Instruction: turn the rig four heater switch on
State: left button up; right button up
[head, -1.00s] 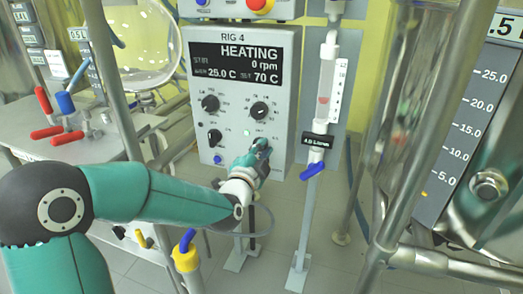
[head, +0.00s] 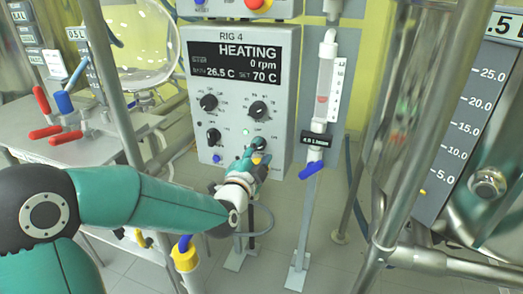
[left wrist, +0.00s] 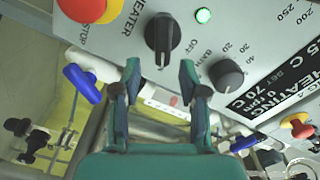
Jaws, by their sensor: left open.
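The rig four panel (head: 285,110) reads HEATING, bath 26.5 C, set 70 C. My left gripper (head: 258,161) is just below and in front of the switch. In the left wrist view its fingers (left wrist: 160,84) are spread, with nothing between them and apart from the switch. My right gripper is not in view.
A red stop button on yellow (left wrist: 95,8) is near the switch, and a smaller black knob (left wrist: 227,75) is on its other side. A flow meter with a blue valve handle (head: 311,170) stands right of the panel. A metal frame post (head: 405,130) rises farther right.

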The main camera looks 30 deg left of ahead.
pick_arm(q)
jog(key=v, duration=0.5)
jog(key=shift+s+d, duration=0.15)
jog(key=shift+s, duration=0.2)
jog(key=s+d+f+g+h, duration=0.1)
jog(key=d+f+g+h, duration=0.2)
jog(key=f, duration=0.8)
jog(key=s+d+f+g, duration=0.1)
jog(key=d+f+g, duration=0.25)
jog(key=f, duration=0.65)
jog(key=s+d+f+g+h, duration=0.15)
jog(key=d+f, duration=0.35)
jog(key=f, duration=0.6)
jog(key=s+d+f+n+g+h, duration=0.2)
jog(key=s+d+f+n+g, duration=0.3)
jog(key=s, duration=0.4)
jog(key=s+d+f+n+g+h, duration=0.2)
jog(key=s+d+f+n+g, duration=0.15)
jog(key=s+f+n, duration=0.45)
notch_tip(320, 180, up, 33)
jog(key=m+p, duration=0.1)
jog(key=p, duration=3.1)
jog(key=shift+s+a+m, duration=0.15)
jog(key=shift+m, duration=0.15)
